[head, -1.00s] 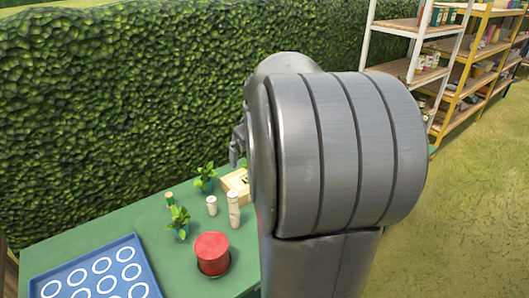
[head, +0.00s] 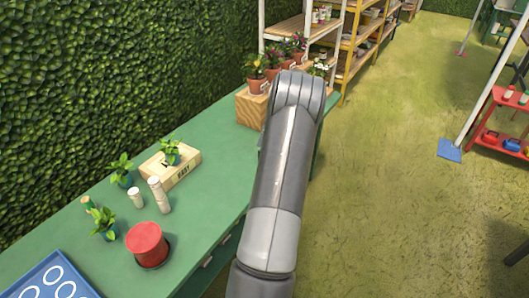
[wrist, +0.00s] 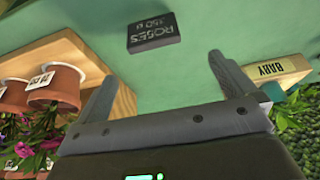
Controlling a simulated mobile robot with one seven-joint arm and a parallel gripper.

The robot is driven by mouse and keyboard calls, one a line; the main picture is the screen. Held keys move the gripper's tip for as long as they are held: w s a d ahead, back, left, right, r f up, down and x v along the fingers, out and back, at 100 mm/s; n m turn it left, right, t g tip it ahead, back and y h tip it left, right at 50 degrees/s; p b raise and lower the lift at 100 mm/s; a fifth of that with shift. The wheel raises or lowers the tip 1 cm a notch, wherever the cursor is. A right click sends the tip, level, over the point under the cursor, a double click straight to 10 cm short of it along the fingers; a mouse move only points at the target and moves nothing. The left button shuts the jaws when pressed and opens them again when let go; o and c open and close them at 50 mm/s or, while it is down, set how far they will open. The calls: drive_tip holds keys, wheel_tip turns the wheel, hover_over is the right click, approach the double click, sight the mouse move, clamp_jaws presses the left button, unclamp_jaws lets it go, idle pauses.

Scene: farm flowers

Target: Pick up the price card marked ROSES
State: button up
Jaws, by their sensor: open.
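The dark block-like card marked ROSES (wrist: 154,32), with smaller lettering below the name, lies on the green tabletop (wrist: 215,18) in the wrist view. My gripper (wrist: 160,68) is open and empty, its two fingers spread wide. The card sits beyond the fingertips, roughly centred between them and apart from both. In the head view my arm reaches over the table, and I cannot make out the card or my fingers there.
A wooden stand (head: 251,108) with potted flowers (head: 257,78) is close to one finger, at left in the wrist view (wrist: 85,60). A pale wooden box (head: 184,172) lies on the other side.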

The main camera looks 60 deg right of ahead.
drive_tip(key=x, duration=1.1)
drive_tip(key=shift+s+d+f, duration=0.25)
drive_tip(key=shift+s+d, duration=0.1)
drive_tip(key=shift+d, duration=0.05)
drive_tip(key=c, duration=1)
